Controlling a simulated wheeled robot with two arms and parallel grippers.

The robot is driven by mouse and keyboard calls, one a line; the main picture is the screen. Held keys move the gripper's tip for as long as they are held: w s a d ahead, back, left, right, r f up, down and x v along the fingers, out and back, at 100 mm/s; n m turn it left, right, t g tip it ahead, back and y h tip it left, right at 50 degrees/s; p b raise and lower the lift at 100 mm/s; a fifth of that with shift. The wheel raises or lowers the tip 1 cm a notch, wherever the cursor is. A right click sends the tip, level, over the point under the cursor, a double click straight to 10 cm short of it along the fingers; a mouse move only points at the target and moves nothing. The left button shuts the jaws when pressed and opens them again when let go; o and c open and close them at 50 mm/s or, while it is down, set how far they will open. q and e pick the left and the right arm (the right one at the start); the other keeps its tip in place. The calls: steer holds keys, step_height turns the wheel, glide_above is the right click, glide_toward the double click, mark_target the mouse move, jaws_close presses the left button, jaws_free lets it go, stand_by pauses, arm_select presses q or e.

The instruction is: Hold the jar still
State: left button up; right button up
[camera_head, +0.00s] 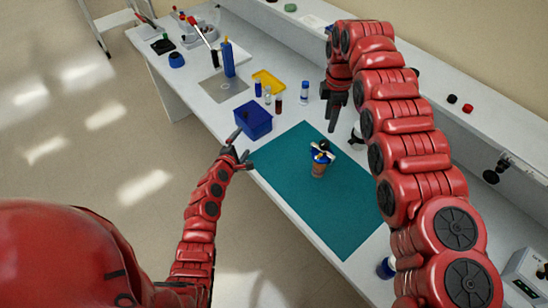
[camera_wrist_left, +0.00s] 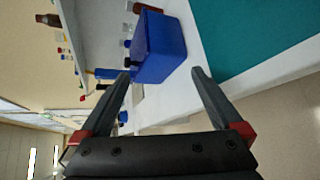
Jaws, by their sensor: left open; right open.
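The jar (camera_head: 318,170) stands on the teal mat (camera_head: 290,170). It looks brown with a blue top, and a small pale and dark item lies across the top; its details are too small to tell. My left gripper (camera_head: 243,151) is open and empty at the bench's front edge, left of the jar and apart from it. In the left wrist view its open fingers (camera_wrist_left: 161,74) point toward the blue box, and the jar is not in that view. My right gripper (camera_head: 335,115) is open, pointing down above the bench behind the jar, apart from it.
A blue box (camera_head: 253,119) stands close to my left gripper; it also shows in the left wrist view (camera_wrist_left: 160,45). Small bottles (camera_head: 278,102) and a yellow tray (camera_head: 268,81) stand farther back. A blue-capped bottle (camera_head: 386,268) is at the near right. Most of the mat is clear.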

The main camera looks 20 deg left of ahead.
arm_select(q)
steer(key=d+g+h, duration=0.1)
steer(key=d+h, duration=0.1)
steer(key=s+d+n+g+h, duration=0.1)
steer(key=d+h, duration=0.1)
steer(key=d, duration=0.1)
steer(key=d+g+h, duration=0.1)
steer(key=d+h, duration=0.1)
steer(key=d, duration=0.1)
steer(key=shift+s+r+n+g+h, duration=0.3)
steer(key=shift+n+g, duration=0.1)
steer(key=s+d+r+g+h, duration=0.4)
steer(key=s+d+r+h, duration=0.1)
steer(key=s+d, duration=0.1)
glide_toward(320, 162)
steer(key=w+d+f, duration=0.8)
steer(key=shift+d+f, duration=0.2)
jaws_close()
